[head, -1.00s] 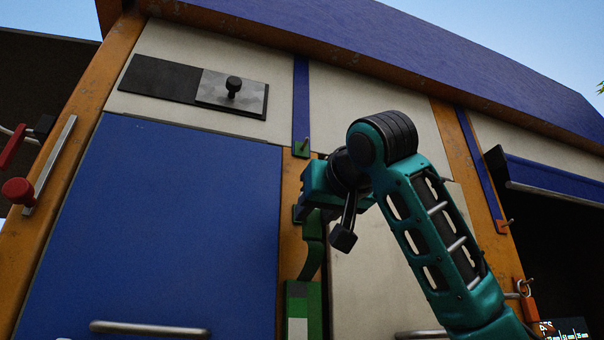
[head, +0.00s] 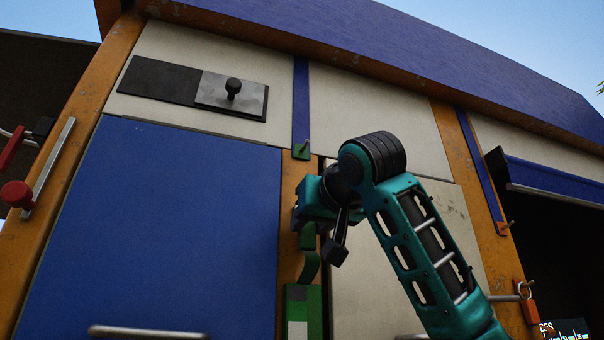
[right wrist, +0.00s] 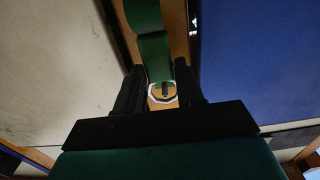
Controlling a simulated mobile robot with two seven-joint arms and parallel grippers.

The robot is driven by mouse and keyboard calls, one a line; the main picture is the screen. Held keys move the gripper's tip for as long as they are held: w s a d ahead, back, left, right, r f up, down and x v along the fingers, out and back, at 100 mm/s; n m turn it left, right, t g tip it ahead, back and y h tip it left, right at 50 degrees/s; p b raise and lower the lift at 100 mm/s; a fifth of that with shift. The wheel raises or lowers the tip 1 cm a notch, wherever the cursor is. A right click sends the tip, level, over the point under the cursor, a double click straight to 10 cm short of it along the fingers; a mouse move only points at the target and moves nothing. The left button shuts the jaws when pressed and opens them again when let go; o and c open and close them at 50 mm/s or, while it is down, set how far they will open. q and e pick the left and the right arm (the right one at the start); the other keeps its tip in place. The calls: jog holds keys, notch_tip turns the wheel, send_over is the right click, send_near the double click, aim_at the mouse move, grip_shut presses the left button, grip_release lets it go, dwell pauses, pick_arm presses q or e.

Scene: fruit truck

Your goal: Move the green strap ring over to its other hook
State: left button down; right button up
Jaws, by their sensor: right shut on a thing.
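The green strap (head: 308,263) rises along the orange post from a green-and-white block (head: 303,310) in the head view. In the right wrist view the strap (right wrist: 150,40) runs from the top edge down to a pale ring (right wrist: 150,97). My right gripper (right wrist: 162,95) is shut on the ring, one black finger on each side. A small dark peg shows inside the ring's outline; I cannot tell whether the ring is around it. In the head view the ring is hidden behind my right gripper (head: 300,222). A hook on a green plate (head: 301,151) stands above, bare. My left gripper is out of view.
A blue door (head: 160,230) with a bar handle (head: 150,331) lies left of the post, a cream panel (head: 365,260) right of it. A sliding plate with a black knob (head: 233,90) is at upper left.

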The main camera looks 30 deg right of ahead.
jog(key=shift+w+d+f, duration=0.1)
jog(key=shift+w+f, duration=0.3)
jog(key=shift+w, duration=0.35)
dwell(0.5)
jog(key=shift+w+f, duration=0.1)
jog(key=shift+f, duration=0.05)
dwell(0.5)
grip_shut()
jog(key=o, duration=1)
grip_release()
jog(key=shift+c, duration=0.2)
jog(key=b+v, duration=0.1)
jog(key=v, duration=1.2)
jog(key=shift+b, duration=0.4)
jog(key=shift+w, duration=0.1)
